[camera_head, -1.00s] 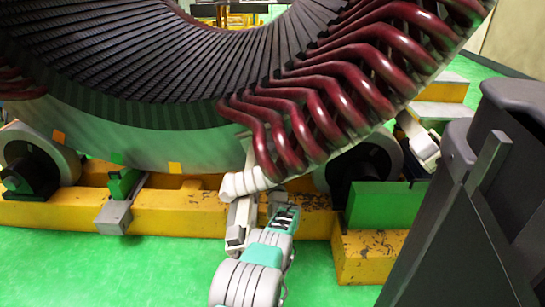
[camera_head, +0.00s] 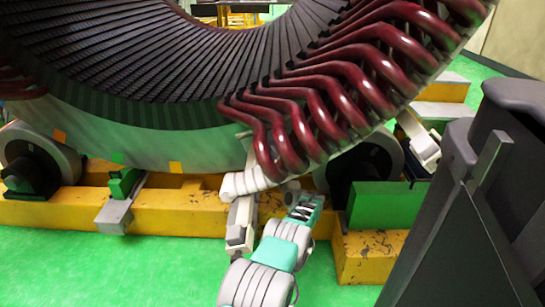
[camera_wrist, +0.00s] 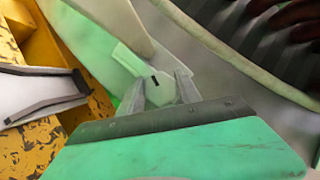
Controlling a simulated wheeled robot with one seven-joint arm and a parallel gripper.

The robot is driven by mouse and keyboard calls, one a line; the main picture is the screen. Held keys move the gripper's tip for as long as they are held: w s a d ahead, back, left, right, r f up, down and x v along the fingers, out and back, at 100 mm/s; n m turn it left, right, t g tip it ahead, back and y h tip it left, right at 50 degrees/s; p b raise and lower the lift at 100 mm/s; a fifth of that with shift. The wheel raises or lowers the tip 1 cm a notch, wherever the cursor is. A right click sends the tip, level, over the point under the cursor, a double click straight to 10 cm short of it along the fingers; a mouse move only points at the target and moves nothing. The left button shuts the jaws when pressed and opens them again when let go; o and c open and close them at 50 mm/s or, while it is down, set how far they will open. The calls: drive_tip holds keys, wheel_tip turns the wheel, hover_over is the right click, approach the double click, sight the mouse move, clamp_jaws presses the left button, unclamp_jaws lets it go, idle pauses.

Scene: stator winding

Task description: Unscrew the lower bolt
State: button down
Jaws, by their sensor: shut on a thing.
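My gripper (camera_head: 290,187) is beneath the lower red coil ends, to the right of a white clamp-like bracket (camera_head: 246,183). In the wrist view, its two grey fingers (camera_wrist: 160,88) close on a pale piece with a dark slot, which I take to be the lower bolt (camera_wrist: 154,77). The bolt's thread and far end are hidden, so I cannot tell how far it is screwed in. In the head view the bolt cannot be made out, as the gripper and bracket are too small and crowded there.
The stator ring (camera_head: 150,95) with its red coils (camera_head: 320,110) hangs close above the gripper. A yellow beam (camera_head: 60,212) and a black roller (camera_head: 360,165) stand behind. A green block (camera_head: 385,208) is at the right. The green floor (camera_head: 90,270) in front is clear.

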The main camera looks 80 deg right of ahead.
drive_tip(key=n+y, duration=0.1)
drive_tip(key=n, duration=0.2)
drive_tip(key=n+g+y, duration=0.1)
drive_tip(key=n, duration=0.2)
drive_tip(key=shift+f, duration=0.1)
idle(0.5)
drive_tip(key=c, duration=0.8)
unclamp_jaws()
drive_tip(key=shift+c, duration=0.2)
drive_tip(key=p+v, duration=0.3)
drive_tip(key=v, duration=0.4)
drive_tip(key=shift+s+a+p, duration=0.2)
drive_tip(key=shift+a+p, duration=0.2)
